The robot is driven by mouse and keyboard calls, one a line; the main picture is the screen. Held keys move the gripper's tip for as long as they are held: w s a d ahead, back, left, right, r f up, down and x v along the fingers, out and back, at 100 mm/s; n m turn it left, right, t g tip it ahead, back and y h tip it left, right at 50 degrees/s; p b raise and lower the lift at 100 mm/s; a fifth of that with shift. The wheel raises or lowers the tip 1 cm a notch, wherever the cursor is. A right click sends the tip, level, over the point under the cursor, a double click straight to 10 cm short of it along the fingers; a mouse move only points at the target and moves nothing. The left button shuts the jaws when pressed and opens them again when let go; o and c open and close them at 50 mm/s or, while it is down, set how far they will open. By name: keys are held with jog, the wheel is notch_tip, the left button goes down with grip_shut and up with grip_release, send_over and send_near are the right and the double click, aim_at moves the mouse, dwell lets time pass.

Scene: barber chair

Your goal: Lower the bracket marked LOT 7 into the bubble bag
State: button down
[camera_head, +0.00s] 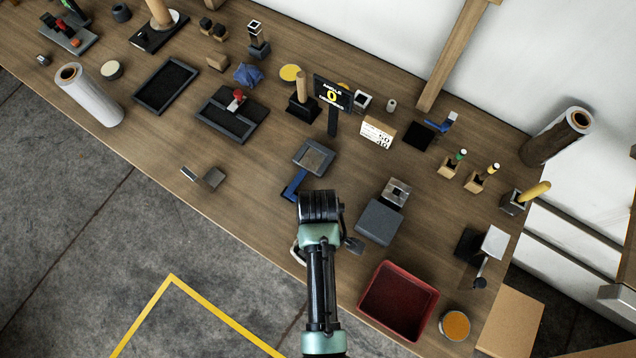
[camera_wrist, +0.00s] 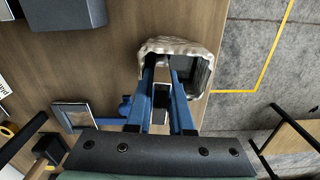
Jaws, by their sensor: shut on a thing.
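My gripper (camera_wrist: 160,78) shows in the wrist view as two blue fingers, close together and shut on a small grey and dark piece (camera_wrist: 160,97), which I take to be the bracket. It is mostly hidden, and no LOT 7 mark can be read. The fingertips are at the open mouth of the bubble bag (camera_wrist: 178,45), which has a crumpled silvery rim and a dark inside. I cannot tell how deep the piece sits. In the head view my wrist covers the fingers; a pale edge of the bag (camera_head: 296,250) shows beside it. Another grey angled bracket (camera_head: 206,178) lies to the left.
A square-topped stand with a blue part (camera_head: 314,157) is just beyond my wrist. A grey block (camera_head: 380,222) stands to the right and a red bin (camera_head: 398,301) at the front right. A display sign (camera_head: 333,93) stands farther back. Bare wood lies to my left.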

jog(key=c, duration=0.7)
grip_release()
notch_tip(320, 180, up, 13)
jog(key=shift+r, duration=0.1)
jog(key=shift+w, duration=0.1)
dwell(0.5)
